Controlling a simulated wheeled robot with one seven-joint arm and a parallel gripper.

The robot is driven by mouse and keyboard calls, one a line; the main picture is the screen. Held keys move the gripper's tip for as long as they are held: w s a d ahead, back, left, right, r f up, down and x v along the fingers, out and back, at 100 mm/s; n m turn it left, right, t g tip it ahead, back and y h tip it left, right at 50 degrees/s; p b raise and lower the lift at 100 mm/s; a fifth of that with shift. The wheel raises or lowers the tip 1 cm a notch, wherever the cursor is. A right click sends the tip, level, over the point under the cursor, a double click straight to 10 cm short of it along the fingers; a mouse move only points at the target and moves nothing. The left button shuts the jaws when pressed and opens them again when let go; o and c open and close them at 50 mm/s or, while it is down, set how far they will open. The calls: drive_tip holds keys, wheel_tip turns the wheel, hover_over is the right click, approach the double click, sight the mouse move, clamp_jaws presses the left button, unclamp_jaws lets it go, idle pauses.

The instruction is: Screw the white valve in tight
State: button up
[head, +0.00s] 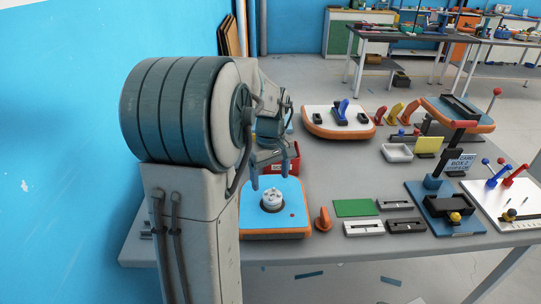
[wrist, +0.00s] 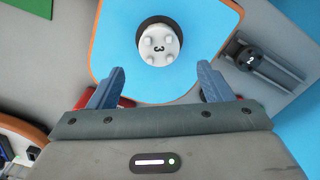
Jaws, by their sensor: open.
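The white valve (head: 271,200) is a round cap with several raised knobs. It sits in a dark ring on the blue inflatable board (head: 253,221), which has an orange edge. In the wrist view the valve (wrist: 158,45) lies ahead of the fingertips, centred between them. My gripper (head: 272,175) is above the back part of the board in the head view. Its two blue fingers (wrist: 161,80) are spread wide with nothing between them, apart from the valve. How deep the valve is seated cannot be told.
An orange pointed piece (head: 323,219) stands right of the board. A green pad (head: 356,208) and grey slotted blocks (head: 364,228) lie beyond it. A red tray (head: 294,160) is behind the board, close to my gripper. More boards with levers fill the table's right side.

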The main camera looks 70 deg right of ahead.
sight(270, 193)
wheel_tip(270, 193, up, 8)
drive_tip(key=shift+w+f, duration=0.1)
drive_tip(key=shift+w, duration=0.05)
idle(0.6)
drive_tip(key=w+a+f+n+t, duration=0.1)
drive_tip(key=w+a+n, duration=0.3)
drive_tip(key=w+a, duration=1.55)
drive_tip(key=s+a+f+n+t, duration=0.1)
drive_tip(key=s+a+f, duration=0.1)
drive_tip(key=a, duration=0.9)
drive_tip(key=s+a+f+n, duration=0.2)
drive_tip(key=a, duration=1)
drive_tip(key=shift+f+t, duration=0.3)
drive_tip(key=shift+t, duration=0.1)
